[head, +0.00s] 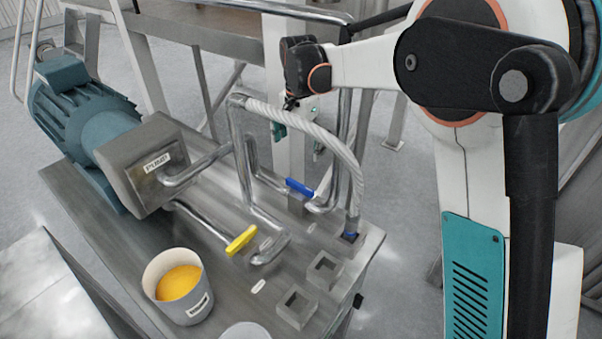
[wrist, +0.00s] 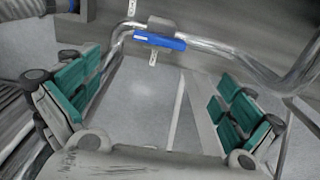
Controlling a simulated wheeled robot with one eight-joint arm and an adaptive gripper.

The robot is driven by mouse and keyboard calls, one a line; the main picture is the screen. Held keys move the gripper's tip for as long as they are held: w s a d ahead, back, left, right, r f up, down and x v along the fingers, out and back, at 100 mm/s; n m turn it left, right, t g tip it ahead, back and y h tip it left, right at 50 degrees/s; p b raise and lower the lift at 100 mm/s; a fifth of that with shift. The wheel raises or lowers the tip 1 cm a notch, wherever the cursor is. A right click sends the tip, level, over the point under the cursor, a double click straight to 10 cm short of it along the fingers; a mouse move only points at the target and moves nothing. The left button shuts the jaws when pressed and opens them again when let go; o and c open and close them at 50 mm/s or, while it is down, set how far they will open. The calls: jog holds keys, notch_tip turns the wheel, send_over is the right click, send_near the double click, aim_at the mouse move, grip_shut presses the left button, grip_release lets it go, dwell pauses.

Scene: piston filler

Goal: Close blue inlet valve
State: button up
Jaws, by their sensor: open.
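The blue inlet valve handle (head: 300,187) sits on a pipe at the right part of the steel bench, behind the yellow handle. In the wrist view the blue handle (wrist: 160,41) lies near the top centre, roughly crosswise, on a metal pipe. My gripper (head: 298,134) hangs above and behind the handle in the head view, partly hidden by the white hose. In the wrist view its teal-padded fingers (wrist: 160,104) are wide apart with nothing between them. The handle is beyond the fingertips, and I see no contact.
A yellow valve handle (head: 241,240) stands nearer on the bench (head: 105,225). A ribbed white hose (head: 315,130) arches close to my gripper. The teal pump motor (head: 80,110) is at left. A cup of orange liquid (head: 180,310) and square sockets (head: 296,309) stand in front.

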aim_at(300, 184)
notch_tip(300, 184, down, 14)
jog(key=shift+r, duration=0.15)
dwell(0.4)
jog(key=c, duration=1)
